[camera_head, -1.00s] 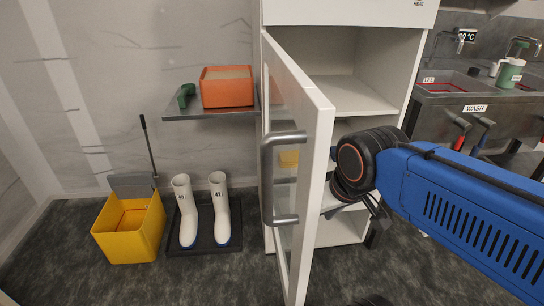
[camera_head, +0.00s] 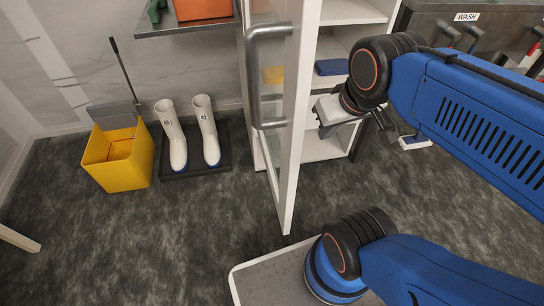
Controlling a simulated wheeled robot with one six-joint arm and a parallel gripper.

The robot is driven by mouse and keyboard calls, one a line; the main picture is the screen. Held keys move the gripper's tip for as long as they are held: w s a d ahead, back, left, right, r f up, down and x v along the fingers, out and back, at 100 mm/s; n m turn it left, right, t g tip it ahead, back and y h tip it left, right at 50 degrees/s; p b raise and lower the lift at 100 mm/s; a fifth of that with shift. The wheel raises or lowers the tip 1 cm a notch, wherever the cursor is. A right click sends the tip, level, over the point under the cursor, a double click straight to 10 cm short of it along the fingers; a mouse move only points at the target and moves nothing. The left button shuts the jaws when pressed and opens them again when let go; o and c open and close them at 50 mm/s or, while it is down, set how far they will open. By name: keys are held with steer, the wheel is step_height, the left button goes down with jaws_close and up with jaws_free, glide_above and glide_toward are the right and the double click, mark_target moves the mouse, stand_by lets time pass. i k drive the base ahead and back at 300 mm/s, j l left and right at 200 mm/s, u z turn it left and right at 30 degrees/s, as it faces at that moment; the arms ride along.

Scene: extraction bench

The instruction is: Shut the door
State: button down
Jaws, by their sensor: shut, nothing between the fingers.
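The white-framed door (camera_head: 294,150) with a glass pane stands open, swung out from the white cabinet (camera_head: 325,147) toward me. Its grey bar handle (camera_head: 254,80) is on the left, outer face. My gripper (camera_head: 326,118) is to the right of the door, on its inner side, in front of the cabinet's opening. The gripper is shut and empty. It looks close to the door's inner face, but I cannot tell whether they touch. My arm's wrist partly hides the fingers.
Inside the cabinet are a blue item (camera_head: 331,67) and a yellow item (camera_head: 274,75), the latter seen through the glass. White boots (camera_head: 172,140) on a dark tray and a yellow bucket (camera_head: 122,165) stand left. A wash bench (camera_head: 480,32) is at right.

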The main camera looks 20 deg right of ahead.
mark_target(300, 19)
steer(key=k+j+z, duration=0.1)
steer(key=k+j, duration=0.4)
steer(key=k+j+u, duration=0.35)
steer(key=j, duration=0.2)
steer(key=i+l, duration=0.05)
steer(key=i, duration=0.05)
